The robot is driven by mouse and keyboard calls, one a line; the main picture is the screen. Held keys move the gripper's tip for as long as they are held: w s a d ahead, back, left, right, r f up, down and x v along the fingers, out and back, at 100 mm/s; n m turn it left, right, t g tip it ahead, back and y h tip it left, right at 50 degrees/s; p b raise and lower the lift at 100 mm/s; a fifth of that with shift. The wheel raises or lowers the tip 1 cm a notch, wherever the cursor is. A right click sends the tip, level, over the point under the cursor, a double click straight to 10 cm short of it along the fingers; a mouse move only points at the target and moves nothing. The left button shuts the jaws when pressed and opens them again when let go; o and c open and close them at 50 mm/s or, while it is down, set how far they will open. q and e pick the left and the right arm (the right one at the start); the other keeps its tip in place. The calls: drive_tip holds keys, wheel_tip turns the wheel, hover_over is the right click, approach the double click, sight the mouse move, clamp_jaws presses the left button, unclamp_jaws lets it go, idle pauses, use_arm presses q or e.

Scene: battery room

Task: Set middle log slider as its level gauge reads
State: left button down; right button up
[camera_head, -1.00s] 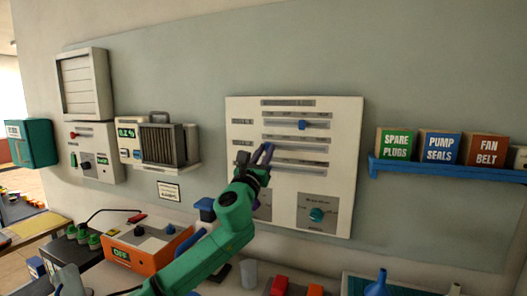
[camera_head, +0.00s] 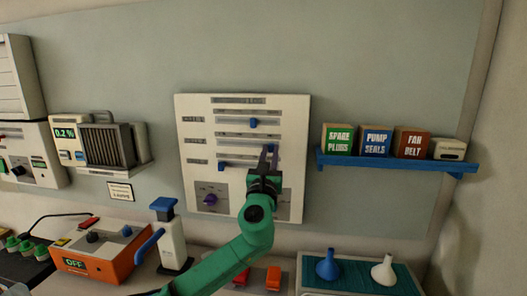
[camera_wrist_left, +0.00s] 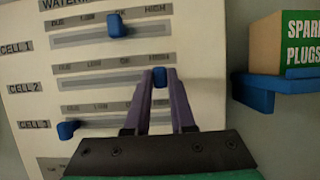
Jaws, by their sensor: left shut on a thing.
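The wall panel (camera_head: 187,135) is a white watering log with three slider rows, CELL 1 to CELL 3, marked DUE to HIGH. My left gripper (camera_head: 269,155) is shut on the blue middle slider knob (camera_wrist_left: 160,77) of CELL 2, near the HIGH end of its slot. The top slider knob (camera_wrist_left: 118,26) stands around OK. The bottom slider knob (camera_wrist_left: 67,130) stands at the left end, by DUE. I cannot make out a level gauge. My right gripper is not in view.
A blue shelf (camera_head: 380,162) with labelled boxes is right of the panel. Below are an orange OFF unit (camera_head: 100,262), a white bottle with a blue top (camera_head: 172,240), and a tray (camera_head: 340,284) with funnels.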

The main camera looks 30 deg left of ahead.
use_arm(q)
drive_tip(key=shift+d, duration=0.1)
drive_tip(key=c, duration=0.8)
unclamp_jaws()
drive_tip(key=shift+o, duration=0.2)
drive_tip(key=shift+w+d, duration=0.1)
drive_tip(key=shift+d, duration=0.1)
drive_tip(key=b+v, duration=0.5)
drive_tip(key=v, duration=0.9)
drive_tip(key=shift+s, duration=0.25)
drive_tip(key=shift+d, duration=0.1)
